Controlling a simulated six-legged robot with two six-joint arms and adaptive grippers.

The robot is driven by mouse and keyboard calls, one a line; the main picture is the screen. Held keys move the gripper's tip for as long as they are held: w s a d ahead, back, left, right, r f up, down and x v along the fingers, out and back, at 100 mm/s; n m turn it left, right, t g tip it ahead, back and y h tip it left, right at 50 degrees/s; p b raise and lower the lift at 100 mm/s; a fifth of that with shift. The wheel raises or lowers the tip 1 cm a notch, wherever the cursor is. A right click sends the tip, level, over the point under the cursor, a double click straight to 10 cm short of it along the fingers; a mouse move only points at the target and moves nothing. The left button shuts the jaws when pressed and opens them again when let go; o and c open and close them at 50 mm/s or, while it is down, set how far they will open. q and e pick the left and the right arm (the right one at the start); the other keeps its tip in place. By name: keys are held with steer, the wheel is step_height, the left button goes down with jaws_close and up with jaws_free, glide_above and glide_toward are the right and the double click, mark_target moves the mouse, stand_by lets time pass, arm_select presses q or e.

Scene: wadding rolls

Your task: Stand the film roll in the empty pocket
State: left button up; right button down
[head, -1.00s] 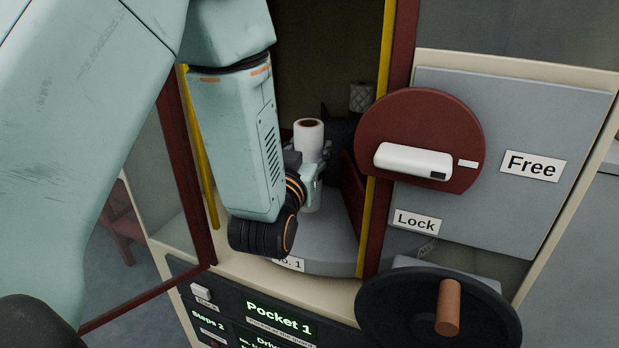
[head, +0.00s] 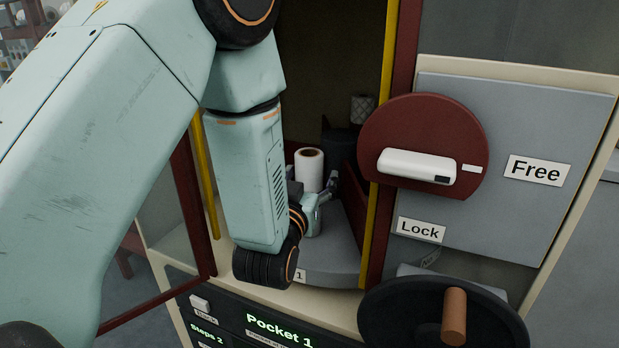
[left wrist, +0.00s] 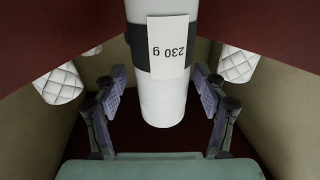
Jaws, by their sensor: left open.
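The white film roll (head: 309,165) stands upright inside the open cabinet bay, its brown core showing at the top. Its lower part is hidden by my left gripper (head: 322,192), which is low at the roll. In the left wrist view, the roll (left wrist: 163,100) has a dark band and an upside-down "230 g" label. My left gripper (left wrist: 158,88) is open there, one finger on each side of the roll with a small gap. The grey pocket platform (head: 335,262) lies below, between dark red walls. Whether the roll's base rests on it is hidden. My right gripper is not in view.
A quilted roll (head: 362,109) stands farther back. The yellow-edged door frame (head: 376,215) is close right of the gripper. A red disc with a white handle (head: 415,164) and a black handwheel (head: 400,312) are to the right. The "Pocket 1" display (head: 279,328) is below.

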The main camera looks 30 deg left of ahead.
arm_select(q)
steer(key=shift+a+f, duration=0.15)
steer(key=p+v, duration=0.1)
steer(key=v, duration=0.6)
steer(key=shift+s, duration=0.1)
steer(key=shift+p+v, duration=2.4)
steer(key=shift+p, duration=0.5)
